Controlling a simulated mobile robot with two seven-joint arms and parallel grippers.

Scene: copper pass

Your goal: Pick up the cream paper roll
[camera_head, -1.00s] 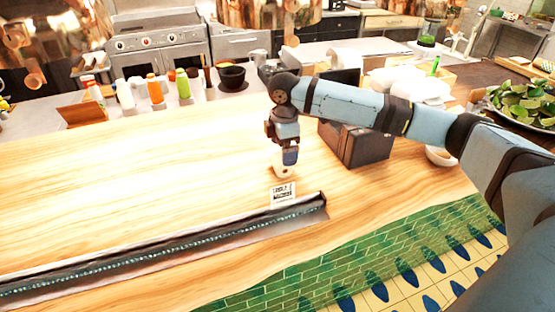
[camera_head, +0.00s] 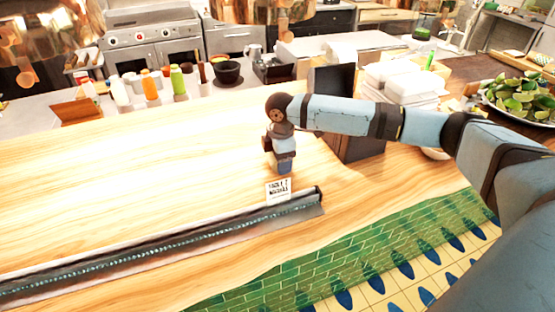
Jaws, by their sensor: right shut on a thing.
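My right gripper (camera_head: 284,168) points down at the counter, just behind a small printed white card (camera_head: 278,190). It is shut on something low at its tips. The cream paper roll cannot be made out clearly now; the gripper and card cover that spot, where a small cream thing showed earlier. My right arm reaches in from the right edge. My left gripper is not in view.
A long dark rail (camera_head: 150,250) lies across the front of the wooden counter (camera_head: 130,180). A dark boxy terminal (camera_head: 362,148) stands right of the gripper, behind my arm. White boxes (camera_head: 405,82) and a plate of green limes (camera_head: 515,97) are farther right. The counter's left is clear.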

